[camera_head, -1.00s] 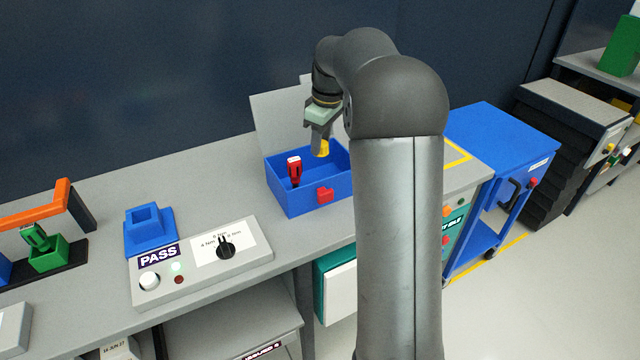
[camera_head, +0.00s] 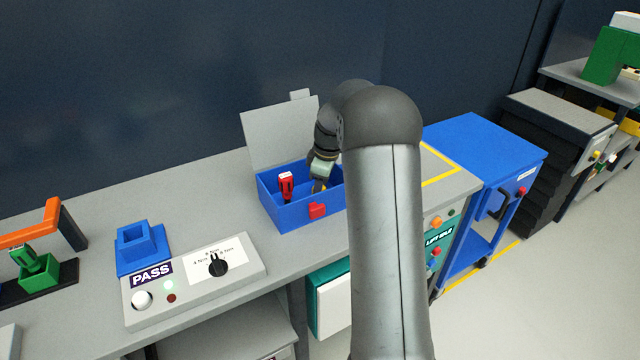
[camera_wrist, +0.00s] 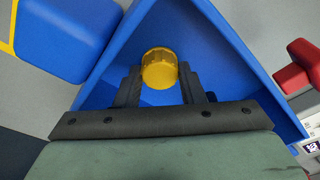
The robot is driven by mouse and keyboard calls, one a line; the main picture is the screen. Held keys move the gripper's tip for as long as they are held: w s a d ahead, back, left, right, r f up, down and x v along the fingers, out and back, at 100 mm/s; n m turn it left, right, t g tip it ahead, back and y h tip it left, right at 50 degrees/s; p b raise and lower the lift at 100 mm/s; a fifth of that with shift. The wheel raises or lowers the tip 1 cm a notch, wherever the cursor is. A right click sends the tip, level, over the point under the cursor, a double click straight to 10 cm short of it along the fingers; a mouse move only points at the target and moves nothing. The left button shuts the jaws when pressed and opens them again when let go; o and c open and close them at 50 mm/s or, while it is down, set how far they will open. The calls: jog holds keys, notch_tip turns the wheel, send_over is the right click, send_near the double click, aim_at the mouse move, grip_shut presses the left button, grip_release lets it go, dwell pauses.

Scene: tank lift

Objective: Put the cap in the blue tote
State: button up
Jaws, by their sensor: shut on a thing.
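The blue tote (camera_head: 285,217) is an open box with a grey lid standing up behind it and a red latch on its front. The yellow cap (camera_wrist: 160,70) is held between the two dark fingers of my gripper (camera_wrist: 160,88) in the wrist view. My gripper (camera_head: 319,185) reaches down into the right part of the tote in the head view, with the cap mostly hidden there. In the wrist view the tote's blue walls (camera_wrist: 235,50) surround the cap. I cannot tell whether the cap touches the floor of the tote.
A red tool (camera_head: 286,185) stands in the tote's left part. A panel with a PASS label (camera_head: 151,275), a knob and a blue socket block (camera_head: 140,250) lies to the left. A blue cart (camera_head: 490,150) stands to the right. The bench behind the panel is clear.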

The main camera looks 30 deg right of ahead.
jog(key=shift+f, duration=0.15)
jog(key=o, duration=0.9)
jog(key=shift+o, duration=0.2)
notch_tip(320, 180, up, 12)
jog(key=s+d, duration=0.1)
jog(key=s+a+m+h, duration=0.1)
jog(key=s+a+m, duration=0.4)
jog(key=s+a, duration=1.05)
jog(key=s+a+f+m, duration=0.2)
jog(key=s+f, duration=0.1)
jog(key=s, duration=0.6)
jog(key=s+a+f+m, duration=0.2)
jog(key=s+f, duration=0.2)
jog(key=s, duration=0.4)
jog(key=shift+s+g+b, duration=0.35)
jog(key=shift+g+b, duration=0.05)
